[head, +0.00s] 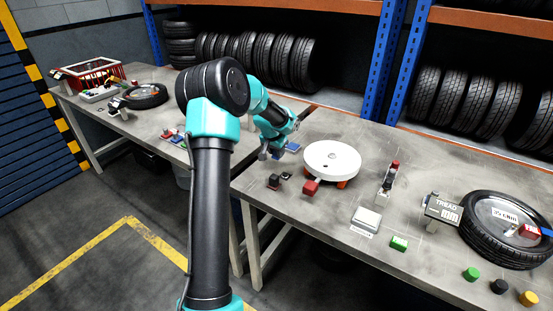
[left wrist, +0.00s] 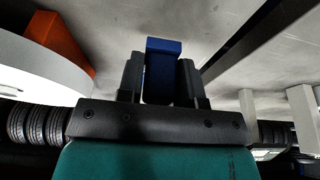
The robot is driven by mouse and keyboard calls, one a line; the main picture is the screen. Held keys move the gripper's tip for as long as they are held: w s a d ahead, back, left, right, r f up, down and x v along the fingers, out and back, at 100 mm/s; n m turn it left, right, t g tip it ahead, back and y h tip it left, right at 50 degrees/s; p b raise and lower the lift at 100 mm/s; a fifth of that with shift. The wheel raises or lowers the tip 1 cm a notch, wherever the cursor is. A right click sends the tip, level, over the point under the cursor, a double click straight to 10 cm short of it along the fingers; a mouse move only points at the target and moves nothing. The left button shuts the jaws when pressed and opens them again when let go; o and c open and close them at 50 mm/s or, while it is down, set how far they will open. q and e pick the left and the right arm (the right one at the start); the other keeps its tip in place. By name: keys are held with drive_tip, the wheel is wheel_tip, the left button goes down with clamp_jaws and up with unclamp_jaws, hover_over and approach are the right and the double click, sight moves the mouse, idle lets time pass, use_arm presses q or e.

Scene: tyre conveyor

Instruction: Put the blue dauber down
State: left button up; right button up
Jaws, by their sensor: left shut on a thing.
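My left gripper (head: 275,151) is over the table just left of the white round turntable. It is shut on the blue dauber (left wrist: 162,70), a blue block that stands between the two grey fingers in the left wrist view (left wrist: 160,82). In the head view a bit of blue (head: 292,147) shows at the gripper, mostly hidden by the hand. I cannot tell whether the dauber touches the table. My right gripper is not in view.
The white turntable (head: 332,160) on its orange base is close by. A tread gauge (head: 441,209) and a tyre (head: 478,244) are at right.

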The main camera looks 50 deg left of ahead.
sight(276, 156)
use_arm(q)
drive_tip(key=shift+f, duration=1.75)
drive_tip(key=shift+f, duration=0.1)
drive_tip(key=o, duration=0.9)
drive_tip(key=shift+o, duration=0.2)
drive_tip(key=v, duration=1.2)
drive_tip(key=shift+s, duration=0.1)
